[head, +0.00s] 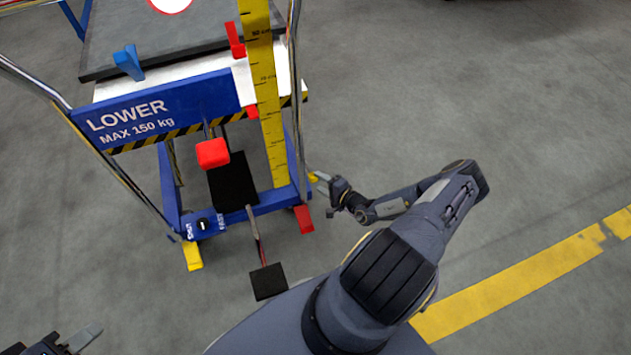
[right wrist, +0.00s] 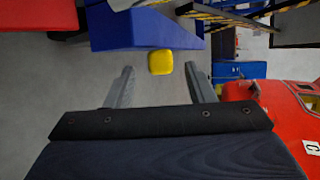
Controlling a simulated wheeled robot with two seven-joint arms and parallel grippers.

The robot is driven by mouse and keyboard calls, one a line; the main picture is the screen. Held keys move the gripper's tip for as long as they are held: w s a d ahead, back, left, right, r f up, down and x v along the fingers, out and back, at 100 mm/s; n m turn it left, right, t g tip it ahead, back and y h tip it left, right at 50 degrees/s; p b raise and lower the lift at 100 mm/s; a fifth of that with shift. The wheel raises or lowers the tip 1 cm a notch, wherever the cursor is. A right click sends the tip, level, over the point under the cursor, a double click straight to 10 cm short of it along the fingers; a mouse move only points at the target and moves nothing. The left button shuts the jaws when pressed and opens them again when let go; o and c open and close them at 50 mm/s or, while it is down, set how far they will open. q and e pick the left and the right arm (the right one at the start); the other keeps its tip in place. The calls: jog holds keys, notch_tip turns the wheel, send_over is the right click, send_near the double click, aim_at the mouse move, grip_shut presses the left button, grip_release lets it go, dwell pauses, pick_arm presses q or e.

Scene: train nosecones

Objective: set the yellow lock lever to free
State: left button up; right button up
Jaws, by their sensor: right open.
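A flat yellow lever (head: 192,255) sticks out at the blue cart's front left foot, below a small labelled plate with a black knob (head: 202,223). Another small yellow piece (head: 313,177) shows at the cart's right side, beside my right gripper (head: 328,193). I cannot tell which of the two is the lock lever. In the right wrist view a yellow pad (right wrist: 160,62) lies beyond and between the two spread fingers of my right gripper (right wrist: 160,85), below a blue block. The fingers hold nothing. My left gripper (head: 72,342) is cut off at the bottom left corner, away from the cart.
The blue cart (head: 160,108) marked LOWER carries a red knob (head: 213,153) and a black foot pedal (head: 269,282). A red lever (head: 303,218) is at its front right foot. Chrome rails flank it. Right of the cart, grey floor (head: 530,130) is clear.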

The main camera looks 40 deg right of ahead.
aim_at(316, 180)
jog(key=shift+b+x, duration=0.45)
jog(key=shift+x, duration=1.2)
jog(key=shift+c, duration=0.4)
grip_shut()
